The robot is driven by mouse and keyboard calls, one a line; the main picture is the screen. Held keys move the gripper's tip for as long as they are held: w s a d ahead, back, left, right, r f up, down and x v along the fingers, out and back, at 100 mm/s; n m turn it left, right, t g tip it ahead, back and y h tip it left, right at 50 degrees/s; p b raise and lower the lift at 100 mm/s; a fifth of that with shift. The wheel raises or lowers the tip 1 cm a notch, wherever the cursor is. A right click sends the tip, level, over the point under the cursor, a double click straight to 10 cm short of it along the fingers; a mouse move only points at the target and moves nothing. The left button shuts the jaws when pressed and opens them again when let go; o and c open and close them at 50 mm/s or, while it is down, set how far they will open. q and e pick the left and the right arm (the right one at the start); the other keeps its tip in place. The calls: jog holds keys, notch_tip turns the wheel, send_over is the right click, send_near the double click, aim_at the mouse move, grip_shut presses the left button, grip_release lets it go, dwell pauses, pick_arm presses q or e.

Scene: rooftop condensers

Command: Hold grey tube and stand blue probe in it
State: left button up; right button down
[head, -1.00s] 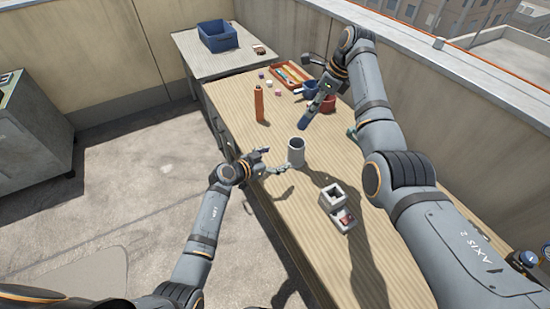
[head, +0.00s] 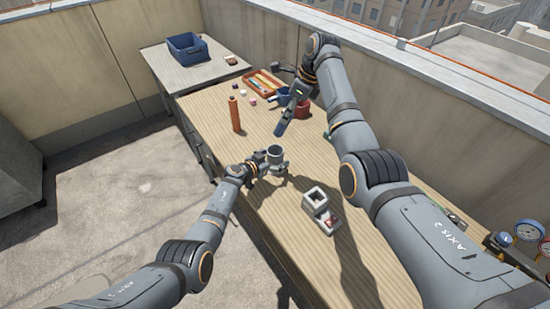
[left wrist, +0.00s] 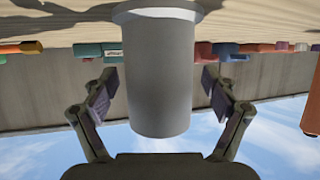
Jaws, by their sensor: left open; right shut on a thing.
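The grey tube (head: 274,152) stands upright on the wooden table, with its dark open mouth up. My left gripper (head: 276,167) is open, low at the tube, with a finger on each side. In the left wrist view, which is upside down, the tube (left wrist: 158,75) fills the space between the spread fingers (left wrist: 160,82), with a gap on both sides. My right gripper (head: 295,97) is shut on the blue probe (head: 281,127), which points down, slightly tilted, above the table beyond the tube. The probe's upper end is hidden by the gripper.
An orange bottle (head: 235,114) stands left of the probe. A grey block with a square opening (head: 315,197) sits nearer, right of the tube. An orange tray (head: 263,82) and a red container (head: 303,109) are farther back. A blue bin (head: 187,48) stands on the side table.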

aim_at(283, 130)
pick_arm(q)
jog(key=shift+w+d, duration=0.1)
jog(key=shift+w, duration=0.05)
jog(key=c, duration=1.3)
pick_arm(e)
jog(key=m, duration=0.2)
jog(key=a+f+m+h, duration=0.1)
jog(key=shift+w+f+m+t, duration=0.1)
jog(key=shift+m+t, duration=0.3)
jog(key=m, duration=0.2)
jog(key=m+t, duration=0.1)
jog(key=shift+w+a+f+m+h, duration=0.15)
jog(key=shift+a+f+m+h, duration=0.15)
jog(key=shift+a+h, duration=0.1)
jog(key=shift+m, duration=0.8)
jog(key=shift+d+f, duration=0.1)
jog(key=shift+f, duration=2.9)
jog(key=c, duration=0.9)
grip_release()
